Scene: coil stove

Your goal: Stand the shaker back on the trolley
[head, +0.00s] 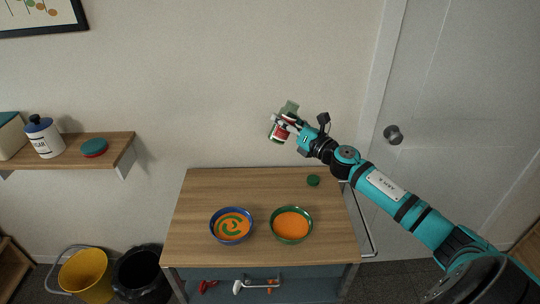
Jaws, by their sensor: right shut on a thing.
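The shaker (278,134) has a red and white body and a green part at its upper end. It is held tilted in the air above the back of the trolley (205,189), in front of the wall. My right gripper (284,127) is shut on the shaker, and its fingers hide part of it. The trolley has a wooden top that stands against the wall. My left gripper does not show.
A blue bowl (232,226) with orange and green contents and a green bowl (291,225) with orange contents stand on the trolley. A small green lid-like thing (313,180) lies near its back right. The trolley top's back left is clear. A door (450,120) is at right.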

